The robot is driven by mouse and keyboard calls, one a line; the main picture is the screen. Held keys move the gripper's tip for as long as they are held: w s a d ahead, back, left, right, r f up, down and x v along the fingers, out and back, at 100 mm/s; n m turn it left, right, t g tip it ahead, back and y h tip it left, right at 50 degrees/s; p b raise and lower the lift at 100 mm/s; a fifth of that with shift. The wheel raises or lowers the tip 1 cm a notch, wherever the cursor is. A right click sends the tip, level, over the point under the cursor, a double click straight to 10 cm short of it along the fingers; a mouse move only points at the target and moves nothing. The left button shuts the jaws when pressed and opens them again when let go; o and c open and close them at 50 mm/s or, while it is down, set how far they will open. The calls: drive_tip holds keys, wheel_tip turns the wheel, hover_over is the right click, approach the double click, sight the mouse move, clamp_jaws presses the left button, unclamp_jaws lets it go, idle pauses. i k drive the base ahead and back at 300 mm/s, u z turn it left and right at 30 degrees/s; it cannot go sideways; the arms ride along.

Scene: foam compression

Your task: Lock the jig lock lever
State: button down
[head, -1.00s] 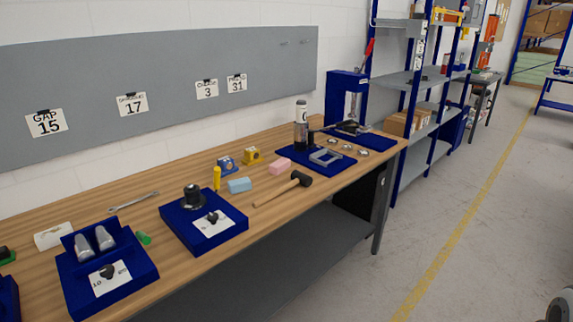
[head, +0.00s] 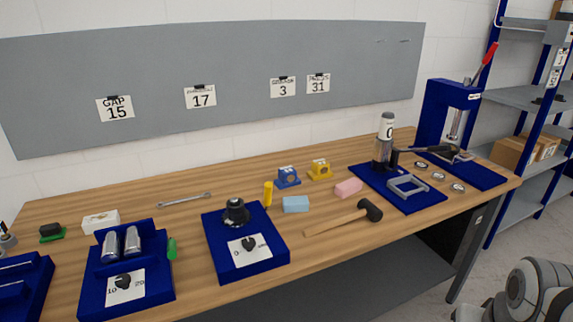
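A blue jig plate (head: 385,182) lies at the right part of the bench. It carries an upright black and silver cylinder (head: 382,150) with a white top, and a grey open frame (head: 407,186). A dark lever (head: 427,150) lies nearly level beside the cylinder, pointing right toward the press; I take it for the lock lever but cannot be sure. The blue press (head: 435,105) behind has a raised, tilted lever with a red grip (head: 486,62). My gripper is not in view; white and grey links of my arm show at the lower right.
A mallet (head: 345,217), a pink block (head: 348,188) and a light blue block (head: 295,204) lie left of the jig plate. Several metal rings lie right of it. Blue stations (head: 262,262) fill the bench's left half. Shelving (head: 515,95) stands at the right.

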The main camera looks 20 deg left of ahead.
sight(267, 185)
drive_tip(key=u, duration=0.75)
drive_tip(key=i, duration=1.2)
drive_tip(key=u, duration=0.75)
drive_tip(key=k, duration=0.8)
drive_tip(key=u, duration=0.15)
drive_tip(key=i, duration=0.9)
drive_tip(key=z, duration=0.1)
